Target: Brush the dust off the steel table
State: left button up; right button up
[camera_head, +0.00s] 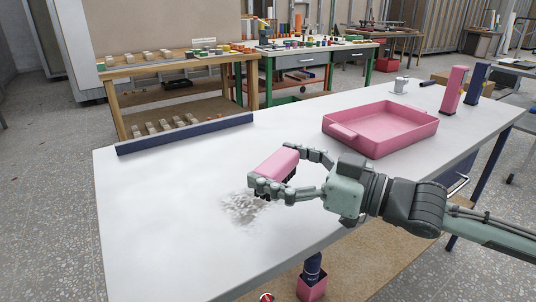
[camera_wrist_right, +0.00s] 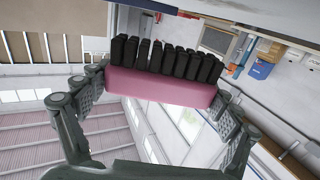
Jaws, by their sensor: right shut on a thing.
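The steel table (camera_head: 160,200) fills the middle of the head view, with a pale, smooth top. A patch of grey dust (camera_head: 238,209) lies on it near the middle. My right gripper (camera_head: 292,172) is shut on a pink brush (camera_head: 275,167) just to the right of the dust and close to the top. In the right wrist view the brush (camera_wrist_right: 160,87) shows a pink block with a row of black bristles, held between both fingers. Whether the bristles touch the table cannot be told. My left gripper is in neither view.
A pink tray (camera_head: 380,130) stands on the table's right part. A dark blue strip (camera_head: 186,134) runs along the far left edge. The table's left part is clear.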

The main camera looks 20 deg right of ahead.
aim_at(276, 150)
jog(key=shift+s+d+f, duration=0.1)
jog(key=shift+s+d, duration=0.05)
jog(key=shift+d, duration=0.05)
jog(key=shift+d+r, duration=0.2)
jog(key=shift+d, duration=0.4)
jog(key=shift+w+a+b, duration=0.1)
jog(key=shift+w+b, duration=0.7)
jog(key=shift+b, duration=0.1)
jog(key=shift+w+a+r+b, duration=0.1)
jog(key=shift+w+a+b, duration=0.05)
jog(key=shift+w+b, duration=0.4)
jog(key=shift+w+a+r+b, duration=0.1)
jog(key=shift+w+b, duration=0.2)
jog(key=shift+w, duration=0.45)
jog(key=w+p, duration=0.1)
jog(key=w, duration=0.1)
jog(key=w+p, duration=0.2)
jog(key=shift+a+r, duration=0.2)
jog(key=shift+a, duration=0.2)
jog(key=shift+w+a+p, duration=0.15)
jog(key=shift+w+a, duration=0.05)
jog(key=shift+w, duration=0.8)
jog(key=shift+w+a+p, duration=0.15)
jog(key=shift+w+a, duration=0.05)
jog(key=shift+w, duration=0.75)
